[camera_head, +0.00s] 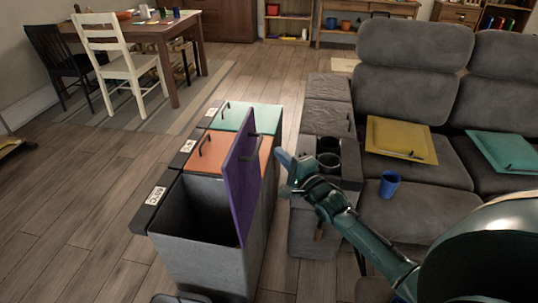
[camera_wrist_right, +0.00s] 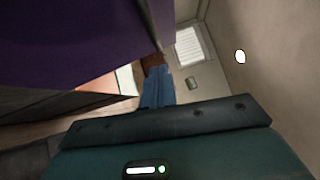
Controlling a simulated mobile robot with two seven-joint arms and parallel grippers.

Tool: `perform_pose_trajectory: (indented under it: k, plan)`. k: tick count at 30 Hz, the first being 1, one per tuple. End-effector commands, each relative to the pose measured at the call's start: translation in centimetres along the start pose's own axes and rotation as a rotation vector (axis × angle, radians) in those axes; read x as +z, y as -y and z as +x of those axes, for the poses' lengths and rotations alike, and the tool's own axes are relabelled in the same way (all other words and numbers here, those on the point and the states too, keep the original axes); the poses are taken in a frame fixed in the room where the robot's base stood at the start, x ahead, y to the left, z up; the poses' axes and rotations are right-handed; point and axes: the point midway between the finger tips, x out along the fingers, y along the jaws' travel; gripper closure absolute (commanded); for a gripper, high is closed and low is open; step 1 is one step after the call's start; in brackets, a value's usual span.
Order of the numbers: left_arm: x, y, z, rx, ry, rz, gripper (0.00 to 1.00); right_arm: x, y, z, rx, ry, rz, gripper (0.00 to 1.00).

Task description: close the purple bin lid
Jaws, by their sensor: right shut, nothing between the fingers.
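The purple bin lid (camera_head: 240,185) stands open, roughly upright, along the right side of the nearest grey bin (camera_head: 200,250). The bin's dark inside shows to the left of the lid. The lid has a dark handle near its top. My right gripper (camera_head: 283,162) is shut and empty, just right of the lid's upper part, with a small gap between them in the head view. In the right wrist view the purple lid (camera_wrist_right: 75,40) fills the upper left, and the blue-looking shut fingers (camera_wrist_right: 157,88) point past it. My left gripper does not show.
Behind the open bin stand bins with a shut orange lid (camera_head: 228,153) and a shut green lid (camera_head: 250,117). A grey sofa (camera_head: 415,65) with cup holders in its armrest is close on the right. A blue cup (camera_head: 389,184) stands on its seat. Left of the bins is bare floor.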

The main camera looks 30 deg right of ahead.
Motion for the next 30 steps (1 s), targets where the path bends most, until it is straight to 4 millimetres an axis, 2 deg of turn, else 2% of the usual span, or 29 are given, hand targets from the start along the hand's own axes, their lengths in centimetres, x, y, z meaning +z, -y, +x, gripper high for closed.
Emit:
perform_pose_trajectory:
  k: [1, 7, 23, 30]
  plan:
    - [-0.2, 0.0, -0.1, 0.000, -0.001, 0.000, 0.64, 1.0, 0.0, 0.6, -0.001, 0.002, 0.009, 1.00]
    - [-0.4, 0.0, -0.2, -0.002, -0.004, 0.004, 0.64, 2.4, 0.0, 2.0, -0.001, 0.001, 0.006, 1.00]
    - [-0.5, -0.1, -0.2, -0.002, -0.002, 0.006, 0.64, 2.9, 0.0, 2.4, 0.006, 0.001, -0.001, 1.00]
    - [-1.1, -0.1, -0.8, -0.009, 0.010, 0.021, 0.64, 4.1, 0.6, 4.0, 0.054, 0.003, -0.050, 1.00]
